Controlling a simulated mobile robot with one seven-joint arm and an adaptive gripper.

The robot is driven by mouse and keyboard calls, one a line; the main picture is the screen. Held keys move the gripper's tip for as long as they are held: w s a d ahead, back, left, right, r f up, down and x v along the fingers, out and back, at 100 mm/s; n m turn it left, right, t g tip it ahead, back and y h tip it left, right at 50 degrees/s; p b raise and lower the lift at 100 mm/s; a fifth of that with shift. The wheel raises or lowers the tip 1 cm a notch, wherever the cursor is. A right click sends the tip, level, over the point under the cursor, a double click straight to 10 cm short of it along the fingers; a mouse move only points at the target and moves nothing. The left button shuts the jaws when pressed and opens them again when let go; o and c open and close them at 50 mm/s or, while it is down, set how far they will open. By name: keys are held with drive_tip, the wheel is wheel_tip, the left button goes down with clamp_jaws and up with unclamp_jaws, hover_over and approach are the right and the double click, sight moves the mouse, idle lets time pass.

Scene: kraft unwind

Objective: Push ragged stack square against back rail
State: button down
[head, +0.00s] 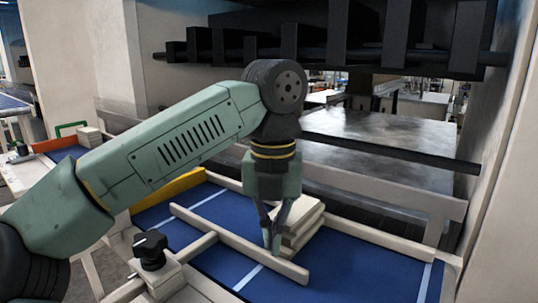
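The ragged stack (303,222) of pale cream sheets or boards sits on the blue table surface, its layers offset from one another. My gripper (272,243) points down at the stack's left front side, close to it or touching it; I cannot tell which. Its two dark fingers look close together, but a gap between the tips is not clear. A cream rail (370,238) runs along the far side of the blue surface behind the stack. A second cream bar (240,243) lies across the blue surface in front of my gripper.
The blue table (345,268) has pale stripes and free room right of the stack. A black knob (150,248) stands on a block at the front left. A yellow strip (170,190) edges the far left. A dark bar (395,150) and machine frame stand behind.

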drive_tip(key=shift+w+d, duration=0.2)
drive_tip(key=shift+w, duration=0.1)
idle(1.4)
drive_tip(key=shift+s+a, duration=0.15)
drive_tip(key=shift+s, duration=0.05)
drive_tip(key=shift+s+a+r, duration=0.1)
drive_tip(key=shift+s+a, duration=0.35)
drive_tip(key=shift+s, duration=0.15)
wheel_tip(320, 180, up, 5)
drive_tip(key=p, duration=0.3)
drive_tip(key=shift+p, duration=0.35)
drive_tip(key=shift+r, duration=1.9)
